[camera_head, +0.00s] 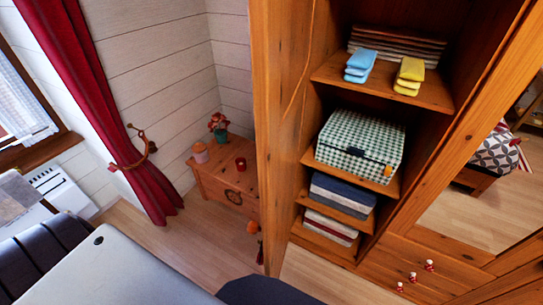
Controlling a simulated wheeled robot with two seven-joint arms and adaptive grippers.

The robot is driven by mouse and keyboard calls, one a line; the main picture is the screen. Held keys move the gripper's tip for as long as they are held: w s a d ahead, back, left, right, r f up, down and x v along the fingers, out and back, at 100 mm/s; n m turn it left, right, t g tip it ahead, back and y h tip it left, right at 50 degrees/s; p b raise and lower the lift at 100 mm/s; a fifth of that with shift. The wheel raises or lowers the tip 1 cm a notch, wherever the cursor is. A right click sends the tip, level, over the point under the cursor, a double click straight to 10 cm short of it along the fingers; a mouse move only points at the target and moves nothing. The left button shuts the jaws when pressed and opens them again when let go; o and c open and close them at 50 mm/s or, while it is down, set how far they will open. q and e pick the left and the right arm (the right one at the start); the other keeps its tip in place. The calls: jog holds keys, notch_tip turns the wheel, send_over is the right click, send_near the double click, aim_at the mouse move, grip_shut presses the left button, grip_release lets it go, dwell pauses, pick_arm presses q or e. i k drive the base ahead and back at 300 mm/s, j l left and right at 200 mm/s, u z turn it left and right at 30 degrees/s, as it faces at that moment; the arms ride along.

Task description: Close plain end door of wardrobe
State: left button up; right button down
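The wooden wardrobe stands at the right. Its plain end door (270,130) is at the left of the open compartment and stands open, swung outward and seen at a steep angle. A dark knob-like thing with a hanging tassel (257,232) shows by its lower left edge. The open compartment shows shelves (330,75) with folded cloths, a checked box (362,145) and stacked textiles (340,195). Neither of my grippers is in view. Pale and dark parts, apparently of my own body, fill the bottom left.
A small wooden chest (225,185) with a potted plant and cups stands behind the door, against the white plank wall. A red curtain (95,90) hangs at the left. A mirrored door (480,215) is at the right. Bare floor (320,275) shows before the wardrobe.

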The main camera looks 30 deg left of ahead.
aim_at(282, 32)
jog(key=j+z, duration=0.1)
jog(key=j, duration=0.3)
jog(key=k+j+z, duration=0.15)
jog(key=j, duration=0.25)
jog(key=j+z, duration=0.1)
jog(key=j, duration=0.3)
jog(key=k+j+z, duration=0.1)
jog(key=j, duration=0.3)
jog(key=k+j+z, duration=0.1)
jog(key=j, duration=0.25)
jog(key=k+j, duration=0.1)
jog(key=j, duration=0.3)
jog(key=k+j+z, duration=0.15)
jog(key=j, duration=0.7)
jog(key=k+j+z, duration=0.1)
jog(key=j, duration=0.35)
jog(key=k, duration=0.05)
